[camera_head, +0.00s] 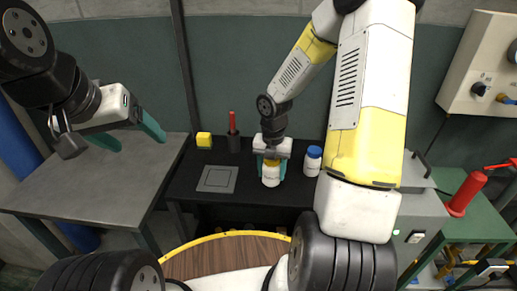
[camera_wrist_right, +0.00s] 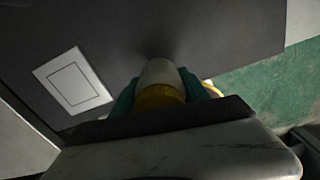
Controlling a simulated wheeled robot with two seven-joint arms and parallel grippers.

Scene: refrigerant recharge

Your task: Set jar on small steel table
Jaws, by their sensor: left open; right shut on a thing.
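A white jar with a yellow lid (camera_head: 271,176) is between the teal fingers of my right gripper (camera_head: 270,166), over the front part of the black table (camera_head: 245,200). It also shows in the right wrist view (camera_wrist_right: 160,80). My right gripper is shut on the jar, lid toward the wrist. I cannot tell whether the jar's base touches the table. A small grey steel table (camera_head: 95,180) stands at the left, its visible top bare. My left gripper (camera_head: 140,143) is open and empty above its right part.
A white jar with a blue lid (camera_head: 313,160) stands right of the held jar. A red cylinder (camera_head: 466,193) stands far right.

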